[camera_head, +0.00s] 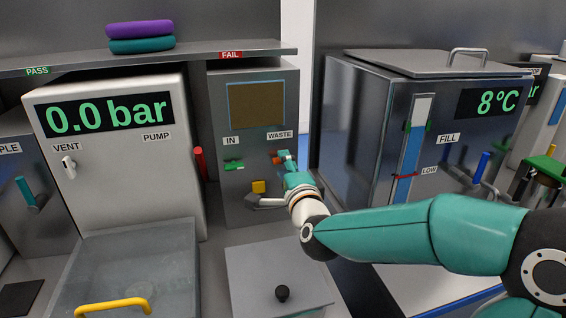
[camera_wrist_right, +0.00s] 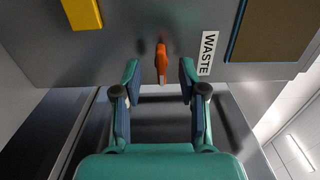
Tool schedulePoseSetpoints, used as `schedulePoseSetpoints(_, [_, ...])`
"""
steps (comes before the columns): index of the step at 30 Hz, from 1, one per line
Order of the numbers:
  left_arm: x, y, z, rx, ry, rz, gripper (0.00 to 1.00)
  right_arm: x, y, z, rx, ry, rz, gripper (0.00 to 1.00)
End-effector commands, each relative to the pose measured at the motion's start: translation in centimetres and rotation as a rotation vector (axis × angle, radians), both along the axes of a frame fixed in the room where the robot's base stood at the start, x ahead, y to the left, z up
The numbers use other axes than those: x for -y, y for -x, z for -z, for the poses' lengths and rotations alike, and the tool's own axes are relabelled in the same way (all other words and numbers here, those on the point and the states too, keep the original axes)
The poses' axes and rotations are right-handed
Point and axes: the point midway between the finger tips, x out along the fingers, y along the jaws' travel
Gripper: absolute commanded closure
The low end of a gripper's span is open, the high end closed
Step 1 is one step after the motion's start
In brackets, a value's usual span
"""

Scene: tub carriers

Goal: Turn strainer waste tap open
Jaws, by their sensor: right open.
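The strainer (camera_head: 222,200) is a grey cabinet with a brown window, under the shelf. Its waste tap (camera_head: 275,160) has a small orange-red handle below the WASTE label (camera_head: 279,135); the gripper partly hides it. In the right wrist view the orange tap handle (camera_wrist_right: 161,58) stands between the fingertips, with gaps visible on both sides. My right gripper (camera_head: 286,158) is open at the tap, also seen in the right wrist view (camera_wrist_right: 160,72). My left gripper is not in view.
A green IN tap (camera_head: 234,165) is left of the waste tap, and a yellow part (camera_head: 258,187) sits below. A red-handled lever (camera_head: 199,163) stands left of the strainer. A lidded grey box (camera_head: 260,275) with a black knob lies in front. The fill tank (camera_head: 345,130) stands right.

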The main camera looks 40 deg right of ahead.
Motion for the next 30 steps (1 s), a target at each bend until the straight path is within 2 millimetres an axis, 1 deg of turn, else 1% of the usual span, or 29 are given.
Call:
schedulePoseSetpoints(1, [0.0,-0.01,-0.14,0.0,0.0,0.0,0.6,0.32,-0.51,-0.03,-0.001,0.0,0.001,0.58])
schedulePoseSetpoints(5, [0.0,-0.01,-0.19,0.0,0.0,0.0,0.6,0.77,-1.25,-0.01,0.0,0.0,0.001,0.58])
schedulePoseSetpoints(14, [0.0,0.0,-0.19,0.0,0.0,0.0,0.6,0.9,-1.45,-0.02,0.001,0.0,0.001,0.58])
schedulePoseSetpoints(15, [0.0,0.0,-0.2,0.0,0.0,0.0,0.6,0.9,-1.45,-0.02,0.001,0.0,0.001,0.6])
schedulePoseSetpoints(17, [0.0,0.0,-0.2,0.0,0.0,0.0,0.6,0.89,-1.44,-0.02,0.001,0.0,0.001,0.7])
schedulePoseSetpoints(22, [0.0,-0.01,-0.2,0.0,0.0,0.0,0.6,0.89,-1.43,-0.01,0.0,0.0,0.001,0.98])
schedulePoseSetpoints(23, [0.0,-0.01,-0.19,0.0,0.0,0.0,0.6,0.89,-1.43,0.0,0.0,0.0,0.001,1.0])
schedulePoseSetpoints(30, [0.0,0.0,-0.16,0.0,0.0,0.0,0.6,0.87,-1.42,0.09,-0.004,0.003,0.001,1.0])
